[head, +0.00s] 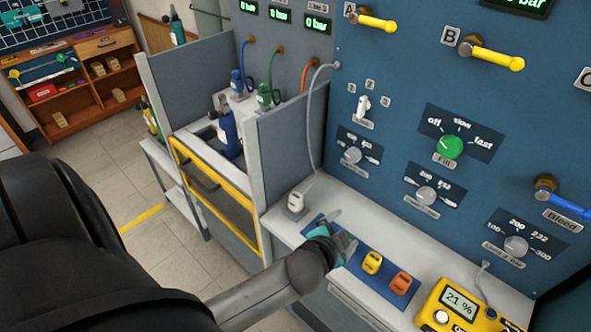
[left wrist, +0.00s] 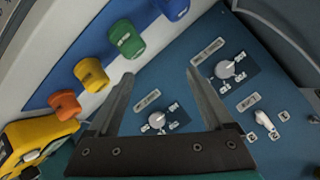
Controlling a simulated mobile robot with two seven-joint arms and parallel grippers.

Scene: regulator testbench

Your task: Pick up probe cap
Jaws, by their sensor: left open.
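Several coloured caps stand in a row on a blue mat (head: 317,223) on the bench ledge. The yellow cap (head: 372,262) and the orange cap (head: 401,283) show in the head view. The left wrist view also shows the green cap (left wrist: 126,38) and the blue cap (left wrist: 173,8), partly cut off at the top edge. Which one is the probe cap, I cannot tell.
A white probe (head: 296,201) with a grey cable stands left of the mat. A yellow meter (head: 461,308) stands to the right. The blue panel (head: 398,75) with knobs and yellow levers rises behind. A grey partition (head: 290,138) stands left of the ledge.

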